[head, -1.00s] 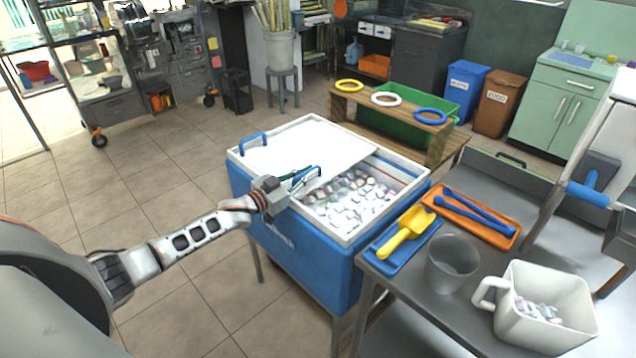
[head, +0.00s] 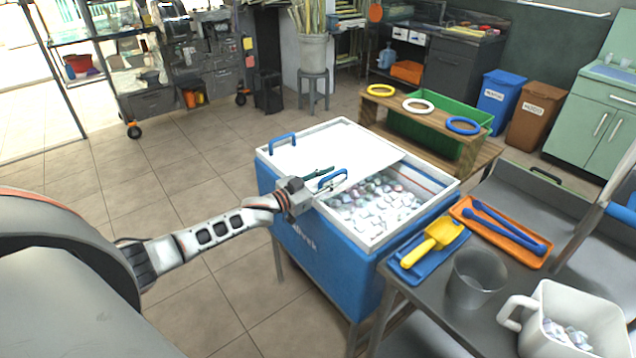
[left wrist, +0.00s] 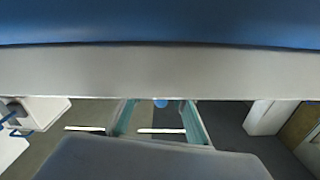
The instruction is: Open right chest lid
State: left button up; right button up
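The blue chest (head: 300,240) with a white rim stands in the middle of the head view. A white lid panel (head: 335,147) covers its back and left part. The front right part is uncovered, showing pale ice-like pieces (head: 378,212). One blue handle (head: 282,140) is at the left edge, another blue handle (head: 332,178) at the lid's front right. My left gripper (head: 322,182) is at this second handle. In the left wrist view its teal fingers (left wrist: 160,120) are apart, with a small blue part between their far ends. Contact cannot be told. My right gripper is not in view.
A grey table (head: 425,300) adjoins the chest at right, with a blue tray and yellow scoop (head: 437,238), an orange tray (head: 500,232), a grey cup (head: 476,282) and a white mug (head: 560,322). A wooden ring stand (head: 425,112) stands behind. Floor at left is clear.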

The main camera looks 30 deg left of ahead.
pick_arm(q)
jog(key=v, duration=1.1)
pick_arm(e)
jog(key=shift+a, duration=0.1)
pick_arm(q)
jog(key=shift+s, duration=0.2)
